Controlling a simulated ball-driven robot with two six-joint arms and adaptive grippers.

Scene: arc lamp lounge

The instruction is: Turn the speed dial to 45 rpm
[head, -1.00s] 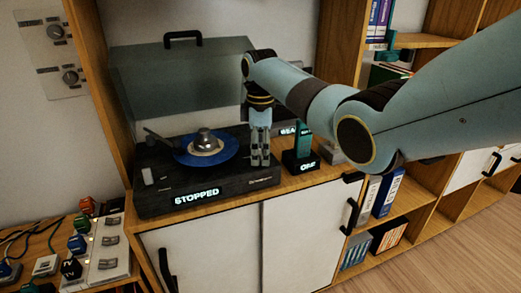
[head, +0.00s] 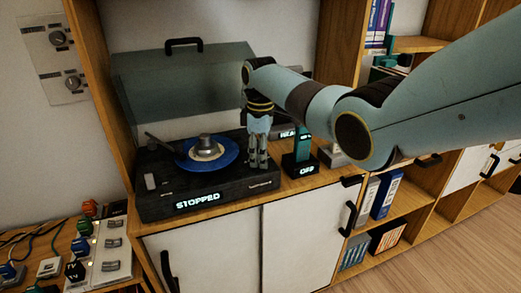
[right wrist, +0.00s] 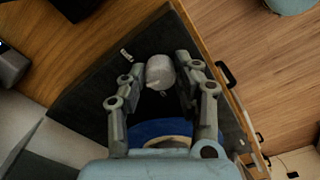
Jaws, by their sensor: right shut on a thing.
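The turntable (head: 160,205) stands on a cabinet with its lid raised, and a blue record (head: 222,165) lies on it. The front display (head: 198,200) reads "STOPPED". My right gripper (head: 258,164) points down at the deck's right side, beside the record. In the right wrist view, my right gripper (right wrist: 159,64) is shut on a grey knob (right wrist: 160,75) with a small pointer, which looks like the speed dial. No speed markings are readable, and the fingers hide the dial in the head view. My left gripper is not in view.
A teal stand (head: 302,147) with a base reading "OFF" is close right of the turntable. The tinted lid (head: 180,85) rises behind. Lower left is a side table with switches (head: 110,245) and coloured knobs. Shelves with binders (head: 385,195) are on the right.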

